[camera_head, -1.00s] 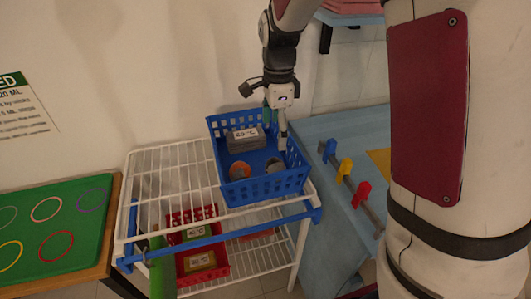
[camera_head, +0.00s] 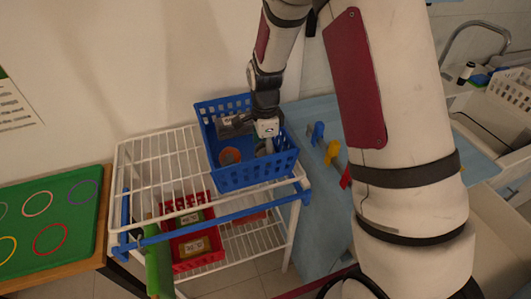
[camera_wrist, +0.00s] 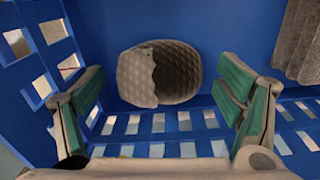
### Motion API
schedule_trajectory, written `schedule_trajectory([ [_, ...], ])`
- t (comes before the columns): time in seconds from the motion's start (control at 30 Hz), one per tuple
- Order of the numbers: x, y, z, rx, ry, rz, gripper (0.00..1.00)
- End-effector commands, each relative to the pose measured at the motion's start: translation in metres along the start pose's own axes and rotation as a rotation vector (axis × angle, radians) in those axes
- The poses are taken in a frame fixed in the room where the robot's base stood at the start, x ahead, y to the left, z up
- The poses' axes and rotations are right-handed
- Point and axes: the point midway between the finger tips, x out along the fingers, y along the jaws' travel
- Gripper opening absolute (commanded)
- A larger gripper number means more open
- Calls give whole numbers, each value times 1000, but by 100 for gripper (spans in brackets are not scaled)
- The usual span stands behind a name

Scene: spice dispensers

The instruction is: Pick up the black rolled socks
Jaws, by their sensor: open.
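My gripper (camera_wrist: 163,105) is open, with one green-padded finger to each side of the socks and clear gaps between. In the head view my gripper (camera_head: 266,146) is down inside the basket at its right part and largely hides the socks.
The basket also holds an orange-rimmed roll (camera_head: 230,156) and a grey labelled item (camera_head: 233,126). A grey fabric piece (camera_wrist: 300,40) is at the wrist view's upper right. The basket stands on a white wire rack (camera_head: 155,165), above a red basket (camera_head: 192,242).

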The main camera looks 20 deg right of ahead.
Motion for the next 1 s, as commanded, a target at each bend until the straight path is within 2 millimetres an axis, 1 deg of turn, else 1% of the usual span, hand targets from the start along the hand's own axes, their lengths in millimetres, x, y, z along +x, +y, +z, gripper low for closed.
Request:
schedule_trajectory([
  [0.1, 8, 0, 0, 0, 0, 1, 86],
  [0.33, 9, 0, 0, 0, 0, 0, 86],
  [0.37, 9, 0, 0, 0, 0, 0, 79],
  [0.4, 9, 0, 0, 0, 0, 0, 70],
  [0.47, 9, 0, 0, 0, 0, 0, 56],
  [0.5, 9, 0, 0, 0, 0, 0, 47],
  [0.57, 9, 0, 0, 0, 0, 0, 34],
  [0.87, 8, 0, 0, 0, 0, 0, 33],
  [0.97, 0, -1, 0, 0, 0, -2, 33],
  [1.0, -6, -1, 0, 0, 0, -4, 33],
])
